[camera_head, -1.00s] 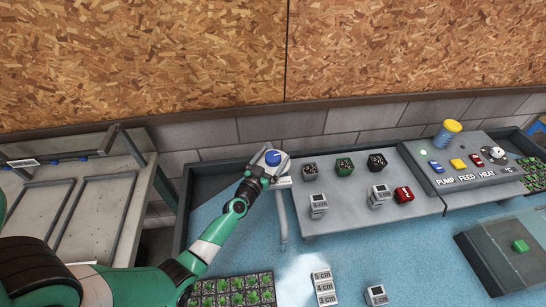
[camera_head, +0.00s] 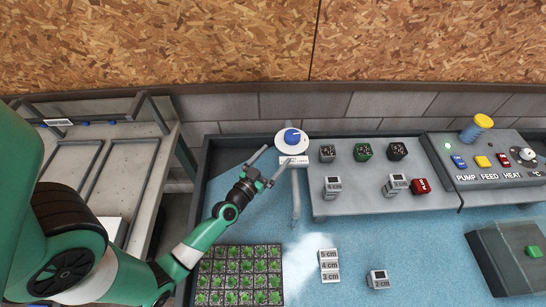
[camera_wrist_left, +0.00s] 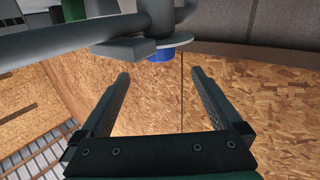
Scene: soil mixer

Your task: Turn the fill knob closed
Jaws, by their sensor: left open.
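The fill knob (camera_head: 292,137) is blue and sits on a round white plate, with a small white label (camera_head: 293,161) below it, at the back left of the blue-floored bench. It also shows in the left wrist view (camera_wrist_left: 160,56), beyond the fingertips and partly hidden by its plate. My left gripper (camera_head: 276,156) is open and empty, just to the lower left of the knob and apart from it. In the left wrist view the two fingers (camera_wrist_left: 160,75) are spread wide with nothing between them. My right gripper is out of view.
A grey pipe (camera_head: 296,200) hangs below the knob. A grey shelf (camera_head: 350,203) with several small cubes lies to the right, then a control panel (camera_head: 490,172). A seedling tray (camera_head: 240,275) and a label block (camera_head: 329,265) are in front.

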